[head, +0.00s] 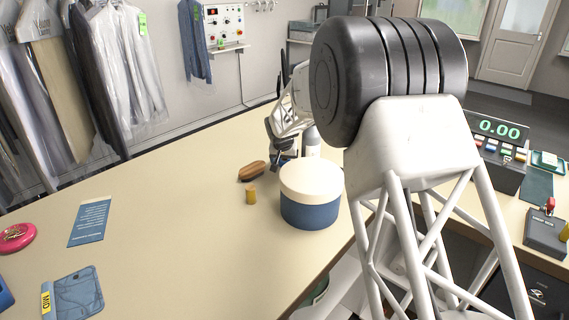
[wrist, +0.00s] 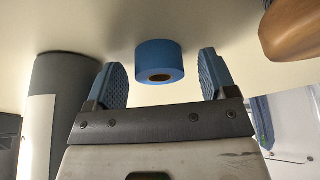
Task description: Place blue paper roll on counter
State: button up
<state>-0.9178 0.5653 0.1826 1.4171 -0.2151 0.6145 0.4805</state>
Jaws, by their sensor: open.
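The blue paper roll (wrist: 160,58) shows in the wrist view, with its brown core hole facing the camera. It appears to stand on the cream counter (wrist: 95,20). My gripper (wrist: 160,66) is open, with one blue ribbed finger on each side of the roll in the picture. Gaps show between the roll and both fingers; whether the roll is fully between them or just beyond them I cannot tell. In the head view my gripper (head: 282,160) is low over the far part of the counter (head: 170,240). I cannot make out the roll there.
In the head view a wooden brush (head: 252,171), a small yellow cylinder (head: 251,195) and a round blue box with a cream lid (head: 311,205) stand near my gripper. A grey cylinder (wrist: 62,75) is left of it in the wrist view. The counter's near middle is clear.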

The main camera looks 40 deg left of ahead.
aim_at(284, 160)
jog(key=c, duration=1.1)
jog(key=shift+o, duration=0.2)
jog(key=shift+r, duration=0.1)
notch_tip(284, 160, up, 10)
dwell(0.6)
